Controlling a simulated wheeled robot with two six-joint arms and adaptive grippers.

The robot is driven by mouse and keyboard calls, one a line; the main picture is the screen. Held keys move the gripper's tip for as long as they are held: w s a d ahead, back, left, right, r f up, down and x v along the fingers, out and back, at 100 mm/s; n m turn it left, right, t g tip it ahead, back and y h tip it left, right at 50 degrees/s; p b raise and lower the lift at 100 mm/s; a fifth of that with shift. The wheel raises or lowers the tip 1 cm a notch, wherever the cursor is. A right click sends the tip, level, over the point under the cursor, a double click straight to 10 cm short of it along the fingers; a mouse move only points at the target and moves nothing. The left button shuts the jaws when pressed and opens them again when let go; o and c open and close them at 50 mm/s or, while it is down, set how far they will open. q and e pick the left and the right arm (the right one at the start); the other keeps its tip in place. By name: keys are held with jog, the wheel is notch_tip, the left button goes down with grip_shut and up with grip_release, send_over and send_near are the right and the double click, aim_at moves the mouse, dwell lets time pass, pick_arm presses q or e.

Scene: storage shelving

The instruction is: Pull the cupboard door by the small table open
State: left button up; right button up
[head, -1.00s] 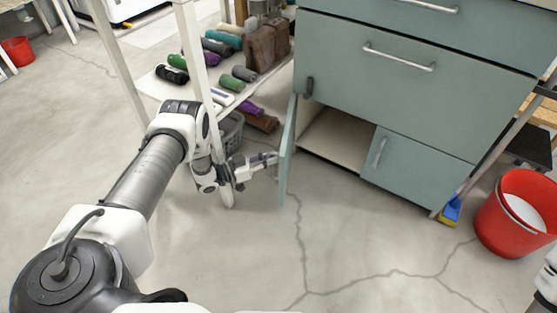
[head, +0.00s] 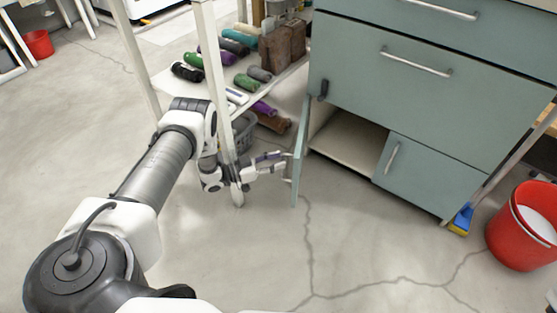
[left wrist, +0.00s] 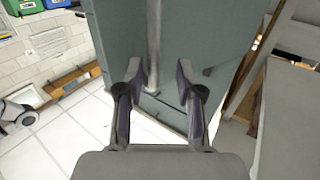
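The grey-green cupboard door (head: 300,165) at the lower left of the cabinet stands swung well out, seen nearly edge-on in the head view. Its inner compartment (head: 345,140) is open and looks empty. My left gripper (head: 284,164) is at the door's outer face, on the side of the small table (head: 224,100). In the left wrist view the door's face (left wrist: 195,45) fills the middle, with its vertical bar handle (left wrist: 153,45). The left fingers (left wrist: 158,90) are spread, with the handle between them and gaps to both sides. My right gripper is out of view.
The table's white leg stands close beside my left wrist. Rolled items and a grey basket (head: 243,130) are at the table. A closed smaller door (head: 430,175) is to the right of the opening. A red bucket (head: 520,235) stands at right. The front floor is clear.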

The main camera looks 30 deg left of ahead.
pick_arm(q)
jog(key=v, duration=1)
jog(key=shift+s+a, duration=0.25)
jog(key=shift+s, duration=0.1)
